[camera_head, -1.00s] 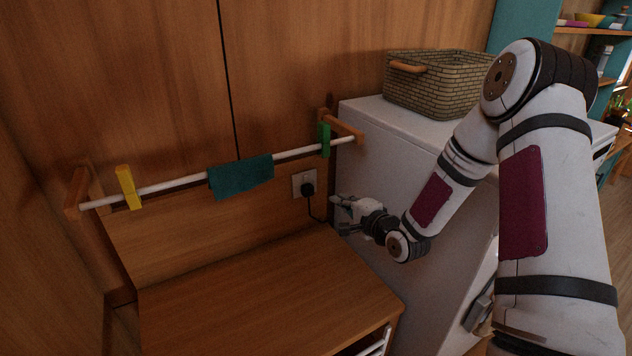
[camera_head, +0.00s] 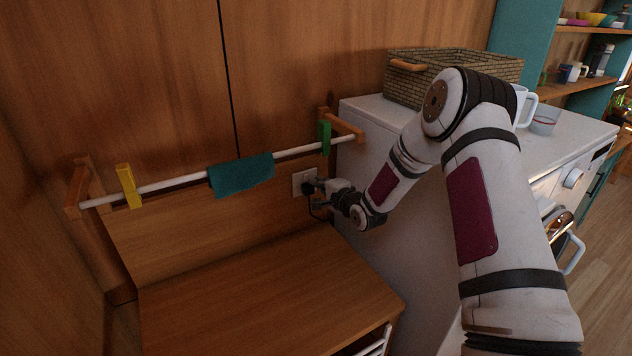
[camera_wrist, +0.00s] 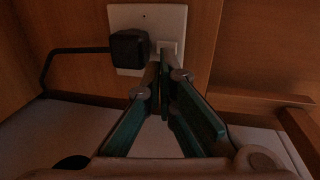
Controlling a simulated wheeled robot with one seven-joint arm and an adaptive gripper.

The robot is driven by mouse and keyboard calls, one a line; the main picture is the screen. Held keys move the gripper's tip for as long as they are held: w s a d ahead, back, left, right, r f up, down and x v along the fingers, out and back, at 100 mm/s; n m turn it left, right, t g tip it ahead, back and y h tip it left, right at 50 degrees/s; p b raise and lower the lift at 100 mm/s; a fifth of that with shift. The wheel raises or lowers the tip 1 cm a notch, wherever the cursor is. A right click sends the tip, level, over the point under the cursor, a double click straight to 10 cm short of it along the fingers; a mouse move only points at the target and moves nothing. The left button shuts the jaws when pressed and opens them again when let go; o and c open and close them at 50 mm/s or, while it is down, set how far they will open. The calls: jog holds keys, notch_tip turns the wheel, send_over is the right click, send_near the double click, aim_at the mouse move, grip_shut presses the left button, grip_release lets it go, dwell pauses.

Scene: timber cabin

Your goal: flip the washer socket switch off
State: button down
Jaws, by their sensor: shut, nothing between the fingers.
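The washer socket (camera_head: 299,182) is a pale plate on the wooden wall, left of the washer (camera_head: 391,216). In the wrist view the socket plate (camera_wrist: 176,17) fills the top middle, with a black plug (camera_wrist: 129,48) in its left part and a small pale switch (camera_wrist: 168,46) to the right of the plug. My gripper (camera_head: 316,185) is shut and empty, right in front of the socket. In the wrist view its fingertips (camera_wrist: 164,62) are at the switch's lower edge. I cannot tell whether they touch it, and they hide part of it. The switch's on or off position is unclear.
A rail (camera_head: 190,183) with a yellow peg, a teal cloth and a green peg runs above and left of the socket. A wooden cabinet top (camera_head: 260,295) lies below, bare. A wicker basket (camera_head: 455,75) stands on the washer. A black cord (camera_wrist: 62,51) runs left from the plug.

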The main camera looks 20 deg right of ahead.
jog(key=shift+w+a, duration=0.2)
jog(key=shift+w, duration=0.45)
jog(key=shift+w+r+b, duration=0.25)
jog(key=shift+w+b, duration=0.05)
jog(key=shift+w, duration=0.15)
jog(key=shift+a, duration=0.1)
jog(key=shift+s, duration=0.2)
